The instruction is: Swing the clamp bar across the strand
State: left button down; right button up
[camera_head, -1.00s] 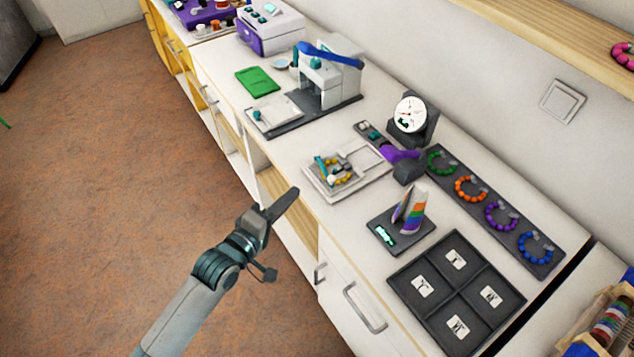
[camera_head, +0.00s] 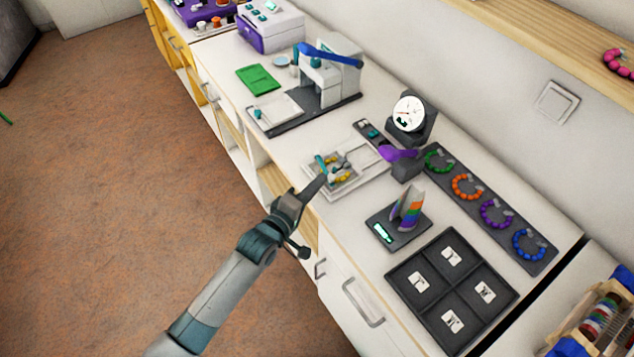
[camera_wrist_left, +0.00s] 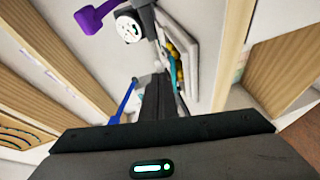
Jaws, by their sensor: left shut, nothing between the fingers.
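The bead board (camera_head: 346,182) is a small white tray on the counter with a grey frame and yellow beads of the strand (camera_head: 345,163) in it. A teal bar (camera_head: 321,165), which looks like the clamp bar, lies along its left side. My left gripper (camera_head: 318,184) is shut and empty, its fingertips at the tray's near left corner, close to the bar. I cannot tell whether they touch. In the left wrist view the teal bar (camera_wrist_left: 173,72) and yellow beads (camera_wrist_left: 172,50) show just right of the fingers, partly hidden. My right gripper is out of view.
A purple-handled device (camera_head: 398,154) and a round dial (camera_head: 408,113) stand behind the tray. A press with a blue lever (camera_head: 332,56) is further left. A small scale (camera_head: 398,232), a dark sorting tray (camera_head: 452,290) and a rack of bracelets (camera_head: 490,210) are to the right.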

pick_arm(q)
jog(key=shift+w+d, duration=0.1)
jog(key=shift+d, duration=1.1)
jog(key=shift+w+d, duration=0.15)
jog(key=shift+d, duration=0.45)
jog(key=shift+a+p, duration=0.15)
jog(key=shift+p, duration=0.2)
